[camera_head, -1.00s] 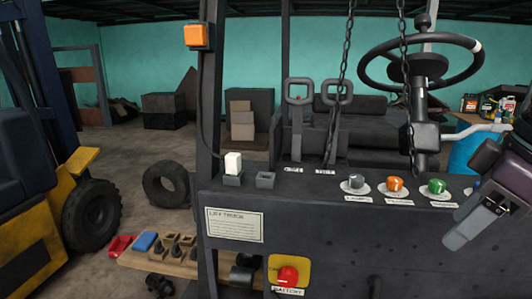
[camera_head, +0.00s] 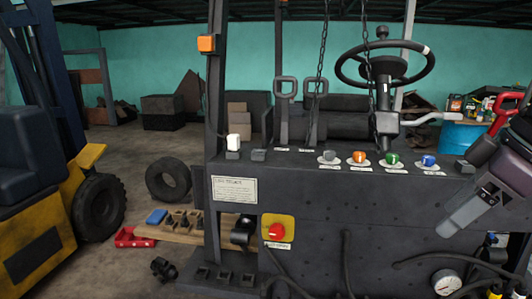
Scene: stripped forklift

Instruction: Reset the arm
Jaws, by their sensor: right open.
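My right gripper (camera_head: 466,212) is at the right edge of the head view, with dark wrist parts and grey fingers pointing down and left. It is open, with nothing seen between its fingers. It appears in front of the right end of the stripped forklift's dark panel (camera_head: 330,210), overlapping it in the picture; I cannot tell the gap. My left gripper and left arm are not in view.
The panel carries a white switch (camera_head: 233,142), grey, orange, green and blue knobs, and a red battery button (camera_head: 277,231) on yellow. A yellow forklift (camera_head: 40,215) stands left; floor between is partly open.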

